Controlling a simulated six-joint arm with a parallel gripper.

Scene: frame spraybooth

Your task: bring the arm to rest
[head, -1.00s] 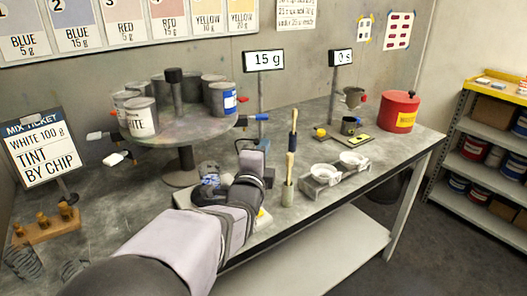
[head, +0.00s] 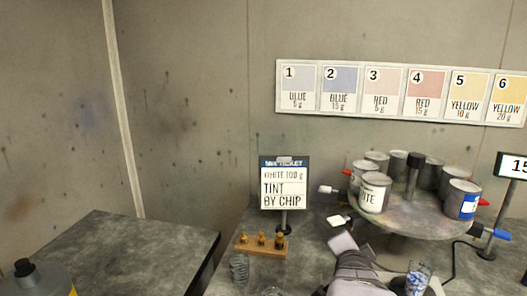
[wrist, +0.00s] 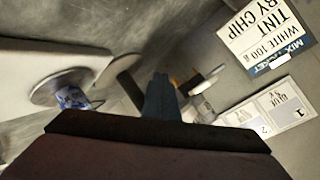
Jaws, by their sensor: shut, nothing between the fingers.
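My arm reaches in from the bottom edge of the head view, over the near part of the bench, with its end below the turntable. My gripper (wrist: 160,97) shows in the wrist view as dark fingers close together, with nothing held between them. It points over the bench, apart from the things on it. A cup with blue smears (head: 418,278) stands just right of my arm, and it also shows in the wrist view (wrist: 72,97).
The round turntable (head: 400,213) with several paint cans is behind and right of my arm. The mix ticket sign (head: 284,187) and a wooden block with brass weights (head: 261,246) stand to the left. A dark bottle (head: 40,277) is at the lower left.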

